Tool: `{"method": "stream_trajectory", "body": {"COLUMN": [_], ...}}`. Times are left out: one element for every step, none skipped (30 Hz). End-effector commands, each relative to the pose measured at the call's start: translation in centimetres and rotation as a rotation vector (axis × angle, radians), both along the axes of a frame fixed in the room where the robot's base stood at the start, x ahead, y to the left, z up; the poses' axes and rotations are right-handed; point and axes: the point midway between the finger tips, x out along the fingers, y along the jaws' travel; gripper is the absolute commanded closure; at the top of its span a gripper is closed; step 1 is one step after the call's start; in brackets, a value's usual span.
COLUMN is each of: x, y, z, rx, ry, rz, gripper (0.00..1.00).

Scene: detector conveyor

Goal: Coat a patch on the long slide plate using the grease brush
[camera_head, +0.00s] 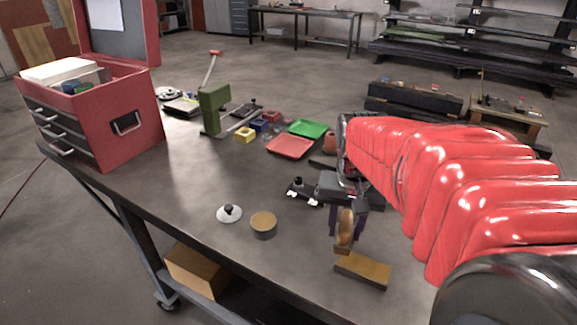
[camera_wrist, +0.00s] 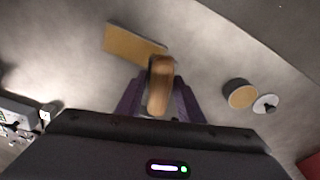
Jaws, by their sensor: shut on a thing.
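My gripper (camera_head: 345,234) points down over the table and is shut on the brown grease brush (camera_head: 347,222). In the wrist view, the brush (camera_wrist: 160,88) stands between the two dark fingers of my gripper (camera_wrist: 159,98). A flat, tan-topped rectangular bar, which looks like the long slide plate (camera_head: 363,271), lies on the table just below the brush. It also shows in the wrist view (camera_wrist: 132,44), partly hidden by the brush end. I cannot tell whether the brush touches it. The brush tip is hard to make out.
A round tin with a tan top (camera_head: 263,225) and a white lid with a dark knob (camera_head: 229,214) are to the left. A red toolbox (camera_head: 130,124), green press (camera_head: 214,110), red tray (camera_head: 290,147) and green tray (camera_head: 308,128) stand farther back. The table's front edge is close to the plate.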

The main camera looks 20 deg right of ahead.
Motion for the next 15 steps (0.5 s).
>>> {"method": "stream_trajectory", "body": {"x": [0.1,0.1,0.1,0.1,0.1,0.1,0.1,0.1,0.1,0.1,0.1,0.1,0.1,0.1,0.1], "y": [0.0,0.0,0.0,0.0,0.0,0.0,0.0,0.0,0.0,0.1,0.1,0.1,0.1,0.1,0.1], "z": [0.5,0.8,1.2,1.4,1.7,2.1,2.3,2.6,2.9,3.2,3.4,3.7,3.9,4.0,4.2], "rx": [-0.001,-0.001,-0.001,-0.001,-0.001,-0.002,-0.001,-0.001,-0.001,-0.001,-0.001,0.000,0.000,0.000,0.000], "ry": [-0.003,-0.003,-0.003,-0.003,-0.003,-0.004,-0.003,-0.002,-0.003,-0.003,-0.003,-0.001,-0.001,-0.001,-0.001], "rz": [0.000,0.000,0.001,0.001,0.001,0.001,0.002,0.002,0.003,0.003,0.003,0.004,0.004,0.005,0.005], "gripper": [0.87,0.87,0.87,0.87,0.87,0.87,0.87,0.87,0.87,0.87,0.87,0.87,0.87,0.87,0.87]}}
